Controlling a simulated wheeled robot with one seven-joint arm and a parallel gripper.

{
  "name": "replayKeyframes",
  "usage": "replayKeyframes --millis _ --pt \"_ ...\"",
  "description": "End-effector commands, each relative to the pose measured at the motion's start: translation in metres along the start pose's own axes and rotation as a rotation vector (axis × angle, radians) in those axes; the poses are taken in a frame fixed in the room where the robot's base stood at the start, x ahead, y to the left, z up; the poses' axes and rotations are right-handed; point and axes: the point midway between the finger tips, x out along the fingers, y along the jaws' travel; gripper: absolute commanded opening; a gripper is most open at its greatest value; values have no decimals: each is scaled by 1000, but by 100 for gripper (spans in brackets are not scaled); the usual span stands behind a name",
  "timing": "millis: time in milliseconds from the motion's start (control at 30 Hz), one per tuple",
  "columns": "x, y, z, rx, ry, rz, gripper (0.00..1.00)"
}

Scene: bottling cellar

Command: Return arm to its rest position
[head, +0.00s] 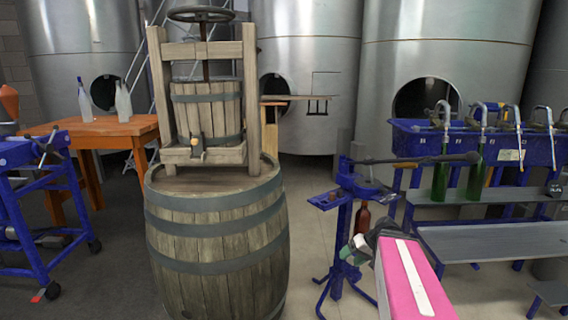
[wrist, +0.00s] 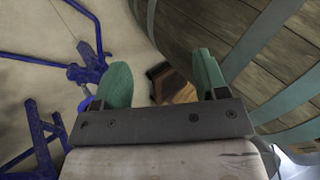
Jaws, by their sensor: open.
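My gripper (head: 355,250) has green fingers and shows at the lower right of the head view, at the end of my pink arm. It is in front of the blue floor stand and to the right of the large barrel (head: 215,240). In the wrist view my gripper (wrist: 163,75) has its two green fingers spread apart, with no object held between them. A small brown wooden thing (wrist: 174,86) shows beyond the gap; I cannot tell what it is.
The blue stand (head: 345,215) has a dark red bottle (head: 362,217) at it, just above my gripper. A blue filling rack (head: 470,140) with green bottles stands right. A wooden press (head: 205,105) tops the barrel. An orange table (head: 100,126) stands left. Some floor is clear.

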Motion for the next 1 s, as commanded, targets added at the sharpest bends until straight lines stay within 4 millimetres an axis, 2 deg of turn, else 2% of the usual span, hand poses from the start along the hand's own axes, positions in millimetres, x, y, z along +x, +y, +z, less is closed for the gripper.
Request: replayKeyframes --millis 33,100,333,567,867,900,967,1000 --pt "14 -6 8 17 -42 56 66" --pt "30 -8 18 50 -91 144 66" --pt "68 -14 42 108 -176 438 66" --pt "80 -18 52 117 -178 610 66" --pt "81 -17 52 118 -174 637 66" --pt "81 -17 52 118 -174 636 63" --pt "81 -17 52 118 -174 636 44" --pt "81 -17 52 118 -174 636 31"
